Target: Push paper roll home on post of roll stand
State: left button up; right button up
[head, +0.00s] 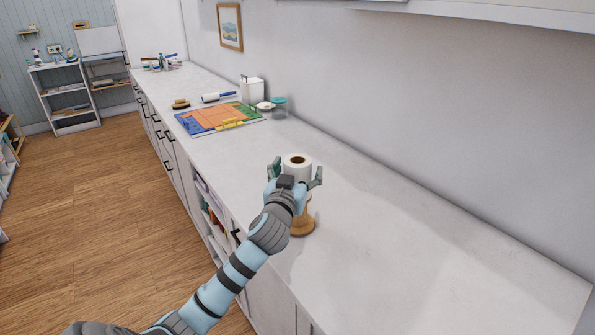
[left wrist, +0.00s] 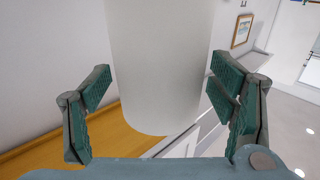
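A white paper roll (head: 297,169) stands upright over the wooden roll stand (head: 302,226) on the counter, with its brown core showing on top. My left gripper (head: 296,173) has one finger on each side of the roll, spread wide, with a small gap on each side in the head view. In the left wrist view the roll (left wrist: 160,65) fills the space between the open green fingers (left wrist: 160,85). My gripper and wrist hide the post and the roll's lower end in the head view, so I cannot tell how far down it sits. My right gripper is not in view.
The white counter (head: 430,245) is bare to the right of the stand. Further back lie a colourful mat (head: 221,117), a lint roller (head: 218,97), a brush (head: 181,104), a white canister (head: 253,90) and a teal-lidded jar (head: 279,107). The wall runs along the counter's right side.

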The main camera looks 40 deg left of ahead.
pick_arm(q)
jog(key=v, duration=1.2)
